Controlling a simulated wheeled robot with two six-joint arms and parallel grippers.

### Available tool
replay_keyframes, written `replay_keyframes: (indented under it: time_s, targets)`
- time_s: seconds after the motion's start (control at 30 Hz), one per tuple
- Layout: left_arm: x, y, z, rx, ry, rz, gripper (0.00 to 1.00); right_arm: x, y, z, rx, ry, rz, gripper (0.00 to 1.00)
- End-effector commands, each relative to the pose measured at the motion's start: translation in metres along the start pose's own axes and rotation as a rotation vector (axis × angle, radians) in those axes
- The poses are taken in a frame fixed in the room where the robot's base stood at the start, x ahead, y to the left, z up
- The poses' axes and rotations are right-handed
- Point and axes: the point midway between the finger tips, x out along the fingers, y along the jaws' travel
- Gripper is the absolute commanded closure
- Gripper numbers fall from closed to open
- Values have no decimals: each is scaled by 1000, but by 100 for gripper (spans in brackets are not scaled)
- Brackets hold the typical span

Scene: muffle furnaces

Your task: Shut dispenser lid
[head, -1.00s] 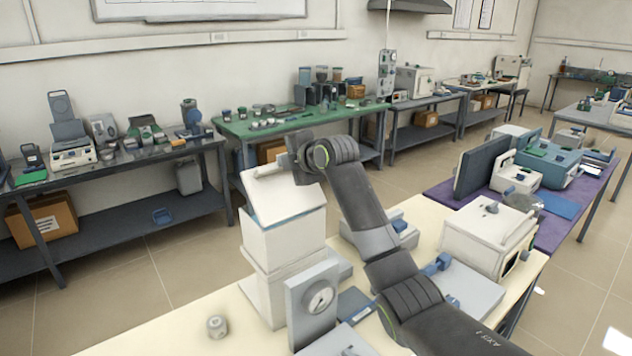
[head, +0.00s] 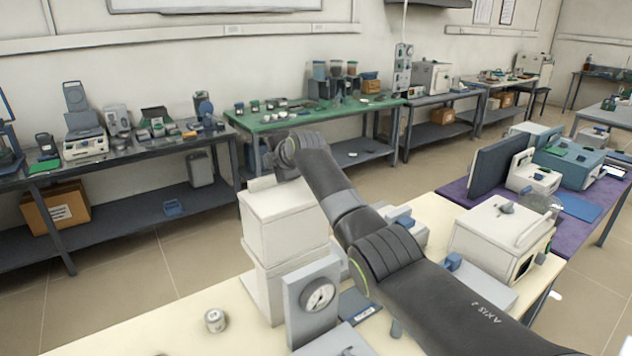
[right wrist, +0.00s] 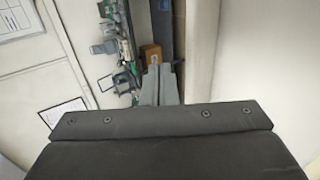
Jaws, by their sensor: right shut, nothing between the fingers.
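The white dispenser (head: 284,240) stands upright on the cream table. Its white lid (head: 290,199) lies about level across the top in the head view. I cannot tell whether it sits fully flush. My right arm reaches over the table, and its wrist is above the back of the lid. My right gripper (right wrist: 162,85) shows in the right wrist view as two grey fingers together, with nothing between them. Its fingertips are hard to make out in the head view, and whether they touch the lid is unclear. My left gripper is not in view.
A grey box with a round dial (head: 318,295) stands just in front of the dispenser. A small jar (head: 215,320) is on the table to the left. A white furnace (head: 497,240) stands to the right. The tabletop between jar and dispenser is clear.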

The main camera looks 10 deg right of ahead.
Motion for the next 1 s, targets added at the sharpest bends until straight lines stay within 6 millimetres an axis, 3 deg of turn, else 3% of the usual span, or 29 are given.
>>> replay_keyframes:
  time_s: [0.23,0.77,1.0]
  targets:
    - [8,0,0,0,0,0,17,9,-6,0,1,1,0,100]
    - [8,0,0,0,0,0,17,10,-6,0,1,0,1,100]
    - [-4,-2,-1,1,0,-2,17,3,8,-4,1,0,2,100]
